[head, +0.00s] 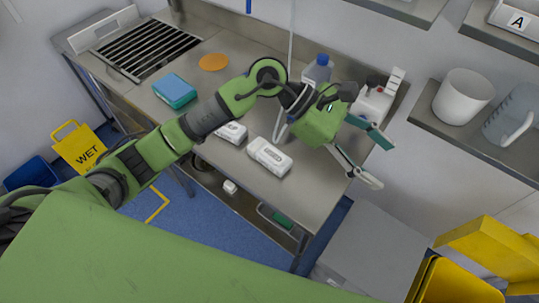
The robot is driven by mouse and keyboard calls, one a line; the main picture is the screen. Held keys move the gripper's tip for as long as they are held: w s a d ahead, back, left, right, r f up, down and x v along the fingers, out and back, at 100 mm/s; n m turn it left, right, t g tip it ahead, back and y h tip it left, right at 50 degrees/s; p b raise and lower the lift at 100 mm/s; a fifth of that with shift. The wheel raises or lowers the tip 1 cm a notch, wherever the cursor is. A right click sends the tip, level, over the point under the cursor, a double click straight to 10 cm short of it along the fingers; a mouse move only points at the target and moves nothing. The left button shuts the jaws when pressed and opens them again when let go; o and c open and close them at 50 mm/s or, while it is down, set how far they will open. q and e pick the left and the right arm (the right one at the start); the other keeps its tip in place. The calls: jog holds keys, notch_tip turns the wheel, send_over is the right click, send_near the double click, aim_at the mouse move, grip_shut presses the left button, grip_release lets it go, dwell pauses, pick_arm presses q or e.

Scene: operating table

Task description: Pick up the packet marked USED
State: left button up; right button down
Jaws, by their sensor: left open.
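Two white packets lie on the steel table (310,205). One packet (270,157) is nearer the front edge, left of my left gripper and apart from it. The other packet (232,132) lies further left, partly hidden by my left arm. Their markings are too small to read, so I cannot tell which says USED. My left gripper (377,160) is open and empty, with its fingers spread, over the right end of the table. My right gripper is out of view.
A teal box (175,90) and an orange disc (213,62) sit on the left of the table. A blue-capped bottle (318,69) stands behind my gripper. A shelf with a white tub (463,96) is at right. A yellow bin (450,284) stands lower right.

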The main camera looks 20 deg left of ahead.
pick_arm(q)
jog(key=w+a+f+m+t+y, duration=0.1)
jog(key=w+a+f+y, duration=0.15)
jog(key=a, duration=0.25)
jog(key=w+a+f+m+y, duration=0.1)
jog(key=w+a+f+y, duration=0.1)
jog(key=a+f+y, duration=0.3)
jog(key=r+y, duration=0.1)
jog(key=y, duration=0.4)
send_over(267, 150)
jog(key=shift+t, duration=0.3)
jog(key=f, duration=0.2)
jog(key=f+p, duration=0.1)
jog(key=f, duration=0.2)
jog(key=f+p, duration=0.1)
jog(key=f, duration=0.1)
jog(key=shift+s+d+f, duration=0.2)
jog(key=shift+d+f, duration=0.1)
jog(key=shift+f, duration=0.05)
jog(key=f+p, duration=0.2)
jog(key=f, duration=0.1)
jog(key=f+p, duration=0.1)
jog(key=shift+a+f, duration=0.25)
jog(key=shift+w+f, duration=0.1)
jog(key=shift+f, duration=0.45)
jog(key=c, duration=1.2)
